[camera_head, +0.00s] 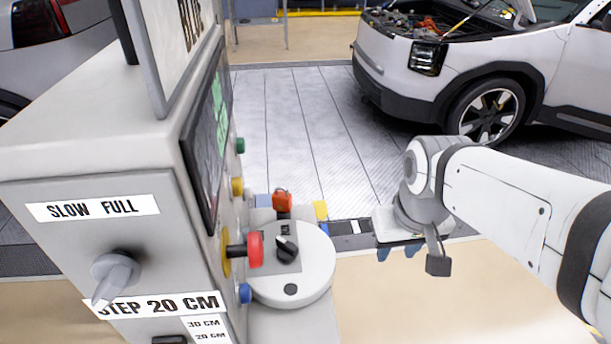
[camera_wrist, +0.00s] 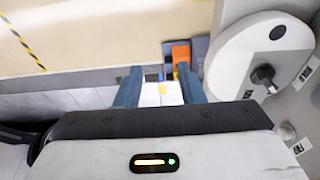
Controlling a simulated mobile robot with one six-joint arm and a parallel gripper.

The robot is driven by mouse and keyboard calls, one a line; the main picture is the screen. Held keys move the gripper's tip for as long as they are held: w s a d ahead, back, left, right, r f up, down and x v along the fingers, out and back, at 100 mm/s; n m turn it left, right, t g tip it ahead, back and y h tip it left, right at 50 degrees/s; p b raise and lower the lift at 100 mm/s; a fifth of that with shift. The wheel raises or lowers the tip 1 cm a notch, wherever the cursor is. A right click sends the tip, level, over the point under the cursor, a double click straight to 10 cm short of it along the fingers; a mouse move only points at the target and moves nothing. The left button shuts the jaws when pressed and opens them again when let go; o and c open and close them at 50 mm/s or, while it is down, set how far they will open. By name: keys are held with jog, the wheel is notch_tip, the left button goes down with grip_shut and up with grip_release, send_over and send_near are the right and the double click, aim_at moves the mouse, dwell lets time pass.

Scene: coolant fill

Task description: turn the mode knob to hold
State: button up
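A black knob (camera_head: 287,247) sits on a grey plate on the round white lid (camera_head: 313,268) beside the control cabinet. No readable "hold" mark shows, so I cannot tell its setting. In the wrist view the black knob (camera_wrist: 264,76) is at the right, on the white lid (camera_wrist: 232,72). A second, grey lever knob (camera_head: 116,275) is on the cabinet's front face under a "SLOW FULL" label (camera_head: 93,208). My gripper (camera_head: 398,252) is right of the lid, pointing down and apart from both knobs. In the wrist view my gripper (camera_wrist: 158,76) has its blue fingers apart and nothing held between them.
The cabinet (camera_head: 60,190) carries a red mushroom button (camera_head: 254,250) close to the black knob, and a blue button (camera_head: 245,293). An orange-red part (camera_head: 282,201) stands behind the knob. A white car (camera_head: 470,70) is at the back right. Open floor lies between.

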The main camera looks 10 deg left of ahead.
jog(key=w+a+r+n, duration=0.1)
jog(key=w+a+n, duration=0.3)
jog(key=a, duration=0.4)
jog(key=r+n+g, duration=0.1)
jog(key=n+g, duration=0.1)
jog(key=n, duration=0.3)
send_over(287, 242)
jog(key=shift+d, duration=0.3)
jog(key=shift+s+a+f, duration=0.1)
jog(key=shift+a, duration=0.2)
jog(key=shift+f, duration=0.35)
notch_tip(287, 242, down, 7)
jog(key=shift+r, duration=0.1)
jog(key=shift+c, duration=0.3)
grip_shut()
